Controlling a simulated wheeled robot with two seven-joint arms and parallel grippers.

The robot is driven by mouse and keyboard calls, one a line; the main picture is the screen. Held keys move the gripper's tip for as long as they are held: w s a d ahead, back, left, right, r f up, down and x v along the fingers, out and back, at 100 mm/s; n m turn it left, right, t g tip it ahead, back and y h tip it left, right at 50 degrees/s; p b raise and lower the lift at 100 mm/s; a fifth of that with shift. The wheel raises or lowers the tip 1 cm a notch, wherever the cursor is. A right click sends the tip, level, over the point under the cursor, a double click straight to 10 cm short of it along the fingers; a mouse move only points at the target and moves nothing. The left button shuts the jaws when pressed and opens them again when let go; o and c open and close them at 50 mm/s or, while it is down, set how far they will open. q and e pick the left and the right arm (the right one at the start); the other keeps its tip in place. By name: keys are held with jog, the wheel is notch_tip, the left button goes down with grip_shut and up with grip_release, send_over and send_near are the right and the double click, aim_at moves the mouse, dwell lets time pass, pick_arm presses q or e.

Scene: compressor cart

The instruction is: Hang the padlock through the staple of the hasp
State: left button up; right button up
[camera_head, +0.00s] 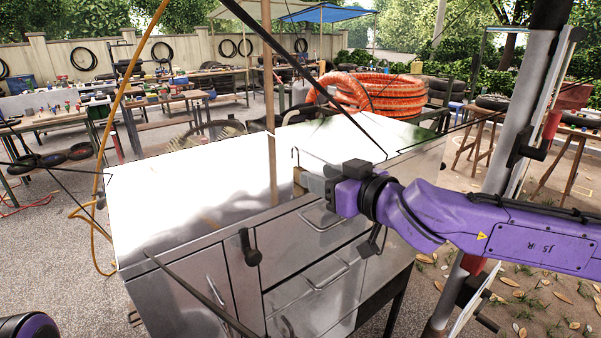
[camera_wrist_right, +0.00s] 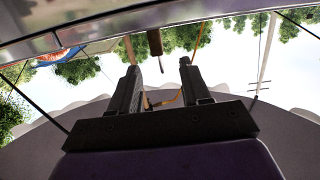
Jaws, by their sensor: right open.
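A small brass block with a thin, hook-like shackle, which looks like the padlock (camera_head: 299,178), is at the tip of my right gripper (camera_head: 308,184), near the front edge of the cart top. The gripper partly hides it, and I cannot tell whether it rests on the top. In the right wrist view the two dark fingers (camera_wrist_right: 158,72) stand apart. No padlock is clearly recognisable between them there. I cannot make out the hasp or its staple for sure; a black fitting (camera_head: 249,247) sits on the cart front, left of the gripper. My left gripper is out of view.
The steel cart (camera_head: 200,215) has a broad, bare, shiny top and bar handles (camera_head: 325,275) on its front. A wooden pole (camera_head: 268,110) and dark slanting rods cross the view. A coiled orange hose (camera_head: 385,95) lies behind. A grey post (camera_head: 515,120) stands at right.

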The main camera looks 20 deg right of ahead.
aim_at(299, 166)
jog(key=x, duration=0.6)
jog(key=shift+w+f, duration=0.25)
jog(key=shift+f, duration=0.15)
jog(key=shift+s+r, duration=0.1)
jog(key=shift+d, duration=0.1)
grip_shut()
